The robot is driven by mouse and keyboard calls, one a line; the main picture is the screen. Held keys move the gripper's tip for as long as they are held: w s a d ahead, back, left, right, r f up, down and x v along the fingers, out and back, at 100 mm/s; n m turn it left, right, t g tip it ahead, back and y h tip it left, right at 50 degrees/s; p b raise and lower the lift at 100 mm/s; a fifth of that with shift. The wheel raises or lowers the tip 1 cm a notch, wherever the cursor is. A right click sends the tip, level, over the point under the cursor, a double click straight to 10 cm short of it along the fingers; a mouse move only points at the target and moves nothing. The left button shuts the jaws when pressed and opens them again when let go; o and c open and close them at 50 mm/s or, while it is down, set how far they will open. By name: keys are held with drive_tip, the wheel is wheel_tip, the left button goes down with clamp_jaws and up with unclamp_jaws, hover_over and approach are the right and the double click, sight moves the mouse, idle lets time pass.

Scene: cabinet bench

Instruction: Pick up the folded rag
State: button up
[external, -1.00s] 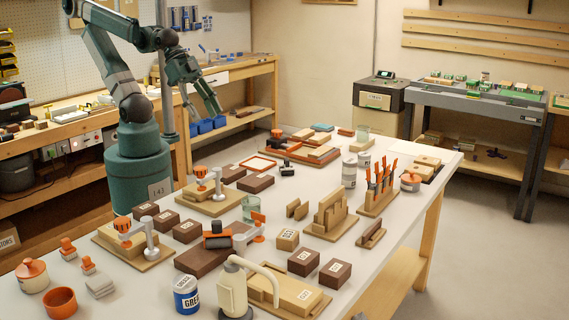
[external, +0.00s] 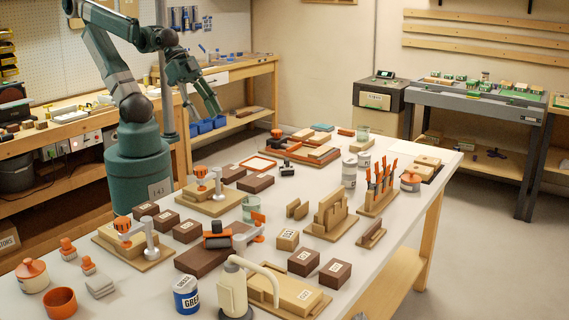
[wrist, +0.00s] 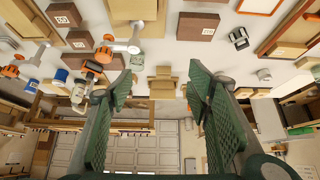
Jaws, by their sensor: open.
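A small grey folded stack that looks like the folded rag (external: 100,286) lies flat at the near left of the white table, beside small orange-topped stamps and an orange bowl. I cannot make it out surely in the wrist view. My gripper (external: 205,112) is raised beyond the table's far left side, well away from the rag. In the wrist view my gripper (wrist: 160,84) has its two green fingers wide apart with nothing held between them.
An orange bowl (external: 60,302), a lidded orange pot (external: 32,275) and a wooden stand with an orange knob (external: 133,244) surround the rag. A blue-labelled can (external: 186,295) and a cream lamp-like tool (external: 234,290) stand to the right. Dark boxes crowd the middle.

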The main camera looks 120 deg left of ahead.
drive_tip(key=shift+o, duration=0.2)
drive_tip(key=w+d+r+m+g+h+p, duration=0.15)
drive_tip(key=w+d+r+m, duration=0.25)
drive_tip(key=w+d+r, duration=0.6)
drive_tip(key=w+d+r+m+g+p, duration=0.15)
drive_tip(key=w+d+m, duration=0.3)
drive_tip(key=d, duration=0.75)
drive_tip(key=w+d+r+m+g+p, duration=0.15)
drive_tip(key=w+d+m, duration=0.3)
drive_tip(key=d, duration=0.75)
drive_tip(key=d+f+m+g+y+p, duration=0.1)
drive_tip(key=d+f+m, duration=0.25)
drive_tip(key=d, duration=1.05)
drive_tip(key=d+f+m+g+y+p, duration=0.1)
drive_tip(key=d+f+m+g, duration=0.2)
drive_tip(key=d, duration=1)
drive_tip(key=shift+n+t+h, duration=0.25)
drive_tip(key=shift+t, duration=0.4)
drive_tip(key=f, duration=2.4)
drive_tip(key=shift+w+d+f, duration=0.1)
drive_tip(key=shift+w+d, duration=0.1)
drive_tip(key=shift+w, duration=0.05)
drive_tip(key=shift+f, duration=0.25)
